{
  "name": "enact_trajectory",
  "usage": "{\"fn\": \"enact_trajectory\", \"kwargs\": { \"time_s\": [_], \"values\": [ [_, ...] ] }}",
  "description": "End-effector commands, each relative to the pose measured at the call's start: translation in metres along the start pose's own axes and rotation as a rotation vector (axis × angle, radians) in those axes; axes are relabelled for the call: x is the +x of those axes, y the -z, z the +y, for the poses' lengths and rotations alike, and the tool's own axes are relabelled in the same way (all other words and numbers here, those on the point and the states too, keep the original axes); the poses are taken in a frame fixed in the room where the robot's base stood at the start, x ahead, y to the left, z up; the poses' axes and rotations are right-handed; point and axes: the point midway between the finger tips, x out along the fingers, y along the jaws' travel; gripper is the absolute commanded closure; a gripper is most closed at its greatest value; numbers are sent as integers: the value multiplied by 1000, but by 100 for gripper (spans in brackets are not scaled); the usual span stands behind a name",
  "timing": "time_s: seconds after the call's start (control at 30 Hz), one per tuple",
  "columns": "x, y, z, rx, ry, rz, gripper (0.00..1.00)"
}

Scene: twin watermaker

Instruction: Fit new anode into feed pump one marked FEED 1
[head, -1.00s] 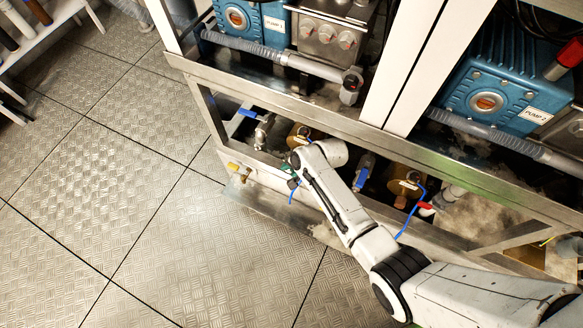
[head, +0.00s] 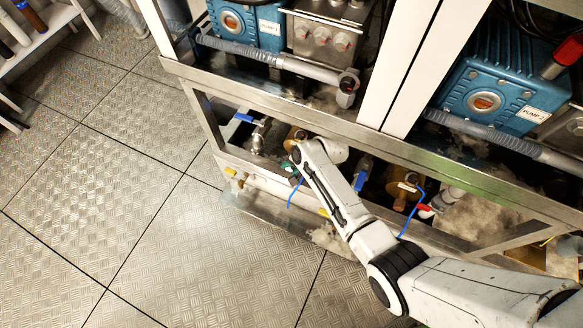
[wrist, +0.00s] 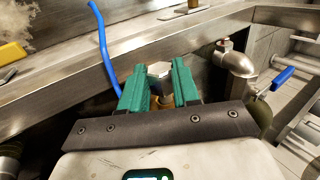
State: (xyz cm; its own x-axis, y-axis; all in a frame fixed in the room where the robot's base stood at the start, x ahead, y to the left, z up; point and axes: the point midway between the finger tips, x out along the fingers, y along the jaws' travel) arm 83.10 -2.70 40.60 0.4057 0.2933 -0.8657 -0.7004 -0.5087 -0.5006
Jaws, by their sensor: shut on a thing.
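In the wrist view, my gripper (wrist: 159,75) is shut, its two green fingers on either side of a grey hex-headed plug (wrist: 159,69), which I take to be the new anode's head. The anode's lower part is hidden by the fingers and the gripper's dark plate. In the head view, my gripper (head: 290,168) is low at the frame's front opening, just in front of a bronze pump body (head: 296,136), mostly hidden by my arm. No FEED 1 mark is readable. I cannot tell whether the plug touches the pump.
A steel rail (head: 275,105) runs above the opening. A blue-handled valve (head: 257,136) stands left of my gripper; its blue lever also shows in the wrist view (wrist: 282,77). A blue cable (wrist: 100,40) hangs close by. Another bronze pump (head: 404,186) sits right. The floor (head: 150,210) is clear.

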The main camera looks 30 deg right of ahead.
Motion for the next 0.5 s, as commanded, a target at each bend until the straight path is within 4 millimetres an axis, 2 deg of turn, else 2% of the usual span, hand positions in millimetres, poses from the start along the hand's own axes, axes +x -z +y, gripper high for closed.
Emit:
{"fn": "enact_trajectory", "kwargs": {
  "time_s": [0.5],
  "values": [
    [0, 13, 0, 0, 0, 2, 100]
  ]
}}
